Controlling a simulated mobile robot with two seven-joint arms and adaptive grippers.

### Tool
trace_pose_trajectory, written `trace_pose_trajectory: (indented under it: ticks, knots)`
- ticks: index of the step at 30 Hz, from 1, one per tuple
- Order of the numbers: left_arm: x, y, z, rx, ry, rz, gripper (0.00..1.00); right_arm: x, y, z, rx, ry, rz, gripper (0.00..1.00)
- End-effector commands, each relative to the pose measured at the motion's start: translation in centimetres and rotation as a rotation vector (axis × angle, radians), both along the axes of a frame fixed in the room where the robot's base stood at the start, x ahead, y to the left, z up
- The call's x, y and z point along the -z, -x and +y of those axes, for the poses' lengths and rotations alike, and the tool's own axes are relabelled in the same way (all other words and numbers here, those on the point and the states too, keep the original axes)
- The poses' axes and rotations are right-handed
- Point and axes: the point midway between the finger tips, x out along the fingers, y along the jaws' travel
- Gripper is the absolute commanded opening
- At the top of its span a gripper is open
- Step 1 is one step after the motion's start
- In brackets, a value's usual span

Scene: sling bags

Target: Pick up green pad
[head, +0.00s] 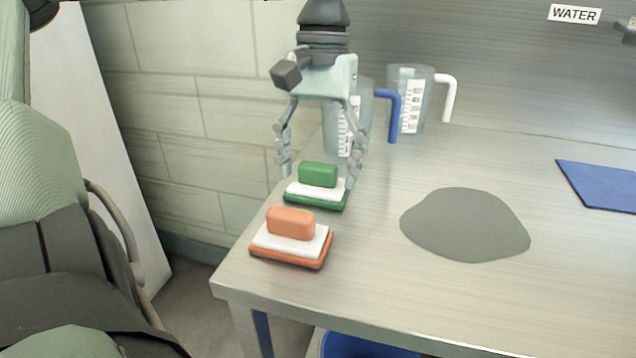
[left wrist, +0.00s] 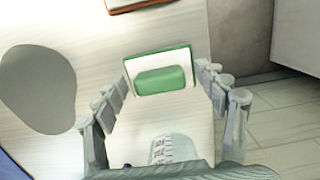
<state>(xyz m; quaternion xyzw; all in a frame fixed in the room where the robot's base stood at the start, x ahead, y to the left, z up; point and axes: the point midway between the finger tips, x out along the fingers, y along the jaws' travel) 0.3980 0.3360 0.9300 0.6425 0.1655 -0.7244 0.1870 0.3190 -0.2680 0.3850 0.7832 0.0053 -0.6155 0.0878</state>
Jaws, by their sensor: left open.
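The green pad (head: 318,198) lies near the left edge of the table, a white layer with green beneath and a green block (head: 318,175) on top. My left gripper (head: 322,165) is open above it, fingers pointing down on either side. In the left wrist view the green block (left wrist: 160,80) sits between the two spread fingers of the left gripper (left wrist: 163,88), slightly beyond their tips. I cannot tell whether the fingers touch it. My right gripper is not in view.
An orange block on a white and orange pad (head: 291,244) sits just in front. Two measuring jugs, one blue-handled (head: 392,112) and one white-handled (head: 410,95), stand behind. A grey patch (head: 465,225) and a blue mat (head: 605,185) lie to the right on the table (head: 380,295).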

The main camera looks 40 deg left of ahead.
Motion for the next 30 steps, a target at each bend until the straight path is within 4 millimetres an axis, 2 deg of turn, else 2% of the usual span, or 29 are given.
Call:
trace_pose_trajectory:
  ticks: [4,17,25,30]
  knots:
    - [0.0,0.0,0.0,0.0,0.0,0.0,0.72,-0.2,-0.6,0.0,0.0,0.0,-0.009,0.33]
    - [0.0,0.0,0.0,0.0,0.0,0.0,0.19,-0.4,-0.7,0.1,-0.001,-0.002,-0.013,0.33]
    - [-0.1,0.0,0.0,0.0,0.0,0.0,0.19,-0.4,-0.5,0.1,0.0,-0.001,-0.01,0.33]
    - [-1.1,0.0,0.0,-0.001,-0.001,0.0,0.19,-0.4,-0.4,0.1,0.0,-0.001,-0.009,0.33]
